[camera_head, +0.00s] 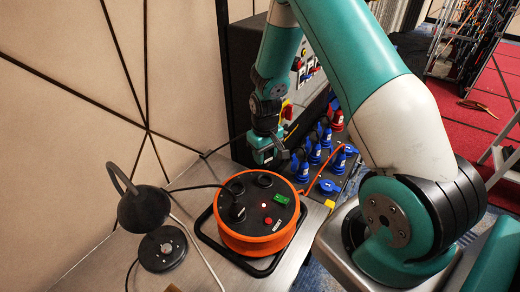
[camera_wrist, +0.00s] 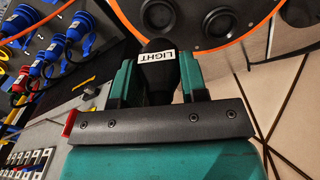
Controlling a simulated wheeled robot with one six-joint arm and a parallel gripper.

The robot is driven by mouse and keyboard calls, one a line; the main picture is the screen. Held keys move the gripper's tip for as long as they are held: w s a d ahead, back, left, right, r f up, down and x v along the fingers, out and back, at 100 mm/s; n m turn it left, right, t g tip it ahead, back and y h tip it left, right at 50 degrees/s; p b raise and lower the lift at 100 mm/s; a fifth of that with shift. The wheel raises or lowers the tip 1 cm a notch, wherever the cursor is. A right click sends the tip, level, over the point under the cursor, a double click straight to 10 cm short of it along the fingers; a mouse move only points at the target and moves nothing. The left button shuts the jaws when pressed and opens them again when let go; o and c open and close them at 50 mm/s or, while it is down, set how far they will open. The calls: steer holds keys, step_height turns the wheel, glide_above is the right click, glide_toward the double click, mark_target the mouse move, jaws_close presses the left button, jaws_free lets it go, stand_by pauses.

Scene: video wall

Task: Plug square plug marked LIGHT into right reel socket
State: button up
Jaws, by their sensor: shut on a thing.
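My gripper (camera_wrist: 156,78) is shut on a black plug with a white LIGHT label (camera_wrist: 158,56), seen between the green jaws in the wrist view. In the head view my gripper (camera_head: 266,150) is beyond the orange cable reel (camera_head: 255,243), apart from it; the plug cannot be made out clearly there. The reel has a black top face with round sockets (camera_head: 264,180), and some also show at the top of the wrist view (camera_wrist: 238,14). A black plug with a cable (camera_head: 237,212) sits in the reel's left side. The held plug's prongs are hidden.
A black desk lamp (camera_head: 145,208) stands left of the reel on the grey table (camera_head: 196,178). Several blue connectors (camera_head: 316,155) and a red one (camera_head: 335,118) are on the panel behind and right. An orange cable (camera_head: 325,165) runs from the reel towards them.

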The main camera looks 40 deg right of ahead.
steer(key=shift+f+b, duration=2.15)
steer(key=shift+f, duration=0.85)
steer(key=shift+s+f+b, duration=0.1)
steer(key=shift+f+b, duration=0.75)
steer(key=shift+f, duration=0.25)
steer(key=o, duration=1.5)
steer(key=shift+r, duration=0.1)
steer(key=shift+r+p, duration=2.3)
steer(key=shift+r, duration=0.7)
